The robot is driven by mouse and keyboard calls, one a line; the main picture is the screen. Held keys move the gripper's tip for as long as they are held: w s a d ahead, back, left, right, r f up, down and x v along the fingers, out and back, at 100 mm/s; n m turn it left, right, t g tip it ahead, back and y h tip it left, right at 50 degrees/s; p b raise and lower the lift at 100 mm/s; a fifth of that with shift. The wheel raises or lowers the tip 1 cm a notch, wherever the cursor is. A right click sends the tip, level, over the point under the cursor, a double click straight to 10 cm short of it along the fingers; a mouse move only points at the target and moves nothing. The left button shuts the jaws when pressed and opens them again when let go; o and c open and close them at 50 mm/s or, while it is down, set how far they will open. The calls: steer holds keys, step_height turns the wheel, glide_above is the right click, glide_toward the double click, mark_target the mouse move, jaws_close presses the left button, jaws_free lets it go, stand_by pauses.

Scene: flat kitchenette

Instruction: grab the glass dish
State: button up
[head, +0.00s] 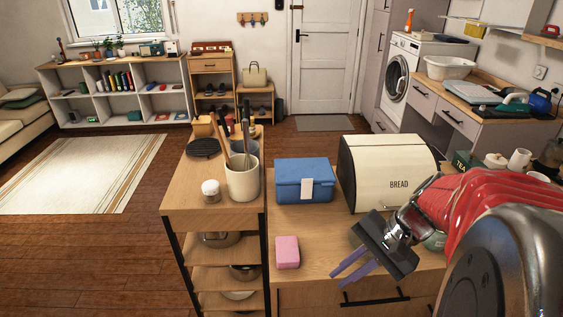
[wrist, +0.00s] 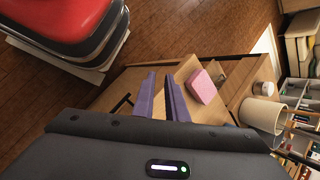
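I cannot clearly make out a glass dish in either view. A pale green rounded thing (head: 435,241) shows partly behind my arm on the counter in the head view; I cannot tell whether it is glass. My gripper (head: 341,274) hangs over the front of the wooden counter (head: 330,226), right of a pink sponge (head: 287,252). Its two purple fingers stand apart with nothing between them. In the wrist view the fingers (wrist: 160,75) point toward the counter, with the pink sponge (wrist: 202,87) just to their right.
A blue box (head: 305,181) and a cream bread bin (head: 388,170) stand at the counter's back. A utensil crock (head: 242,181) and a small jar (head: 211,191) stand on the shelf cart to the left. Pans sit on its lower shelves. The counter front near the sponge is clear.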

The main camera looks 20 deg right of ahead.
steer(key=s+d+f+m+t+y, duration=0.1)
steer(key=d+f+m+t+y, duration=0.1)
steer(key=d+m+t, duration=0.65)
steer(key=m, duration=0.4)
glide_toward(371, 257)
steer(key=shift+n+t+h, duration=0.25)
steer(key=shift+t+h, duration=0.05)
steer(key=shift+t, duration=0.05)
steer(key=v, duration=0.4)
steer(key=shift+a+r, duration=0.15)
steer(key=shift+x, duration=4.3)
steer(key=shift+a, duration=0.15)
steer(key=shift+x, duration=2.55)
